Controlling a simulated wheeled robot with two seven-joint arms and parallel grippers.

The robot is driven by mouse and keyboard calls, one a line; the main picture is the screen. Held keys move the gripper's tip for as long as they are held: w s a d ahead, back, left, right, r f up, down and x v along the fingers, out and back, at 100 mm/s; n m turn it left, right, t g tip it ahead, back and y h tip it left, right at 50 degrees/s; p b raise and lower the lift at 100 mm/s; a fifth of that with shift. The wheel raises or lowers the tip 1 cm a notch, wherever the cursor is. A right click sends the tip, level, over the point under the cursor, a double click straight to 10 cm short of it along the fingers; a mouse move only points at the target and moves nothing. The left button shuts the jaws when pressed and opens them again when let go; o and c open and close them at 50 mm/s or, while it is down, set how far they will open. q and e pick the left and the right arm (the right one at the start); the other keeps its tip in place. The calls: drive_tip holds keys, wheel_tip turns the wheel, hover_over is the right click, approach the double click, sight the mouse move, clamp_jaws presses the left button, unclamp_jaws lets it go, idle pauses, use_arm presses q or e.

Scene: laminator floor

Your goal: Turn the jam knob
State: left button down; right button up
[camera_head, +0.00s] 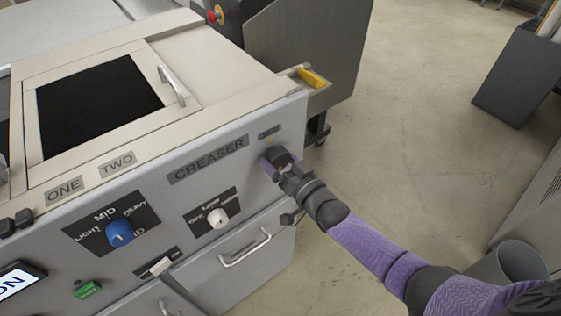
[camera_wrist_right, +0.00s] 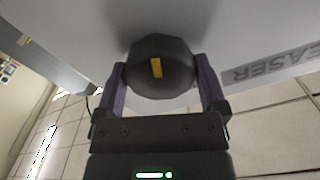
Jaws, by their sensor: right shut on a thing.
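The jam knob is a dark round knob with a yellow mark (camera_wrist_right: 156,67), on the grey front panel at the machine's right end. In the right wrist view the yellow mark stands nearly upright. My right gripper (camera_wrist_right: 160,84) has one finger on each side of the knob and is shut on it. In the head view the gripper (camera_head: 277,164) covers most of the knob, just below a small label (camera_head: 269,132) too small to read clearly. My left gripper is not in view.
The panel also has a blue knob (camera_head: 120,233), a white knob (camera_head: 217,218), a green switch (camera_head: 87,289) and a drawer handle (camera_head: 245,248). A grey bin (camera_head: 519,262) stands at the lower right. Open floor (camera_head: 420,130) lies right of the machine.

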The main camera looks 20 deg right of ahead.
drive_tip(key=m, duration=0.4)
drive_tip(key=shift+f+b, duration=0.15)
drive_tip(key=shift+b, duration=0.2)
drive_tip(key=shift+m+b, duration=0.3)
drive_tip(key=shift+m, duration=1.4)
drive_tip(key=o, duration=0.9)
drive_tip(key=shift+s, duration=0.1)
drive_tip(key=p+v, duration=0.1)
drive_tip(key=v, duration=0.8)
drive_tip(key=shift+s+d+p, duration=0.2)
drive_tip(key=shift+s+p, duration=0.15)
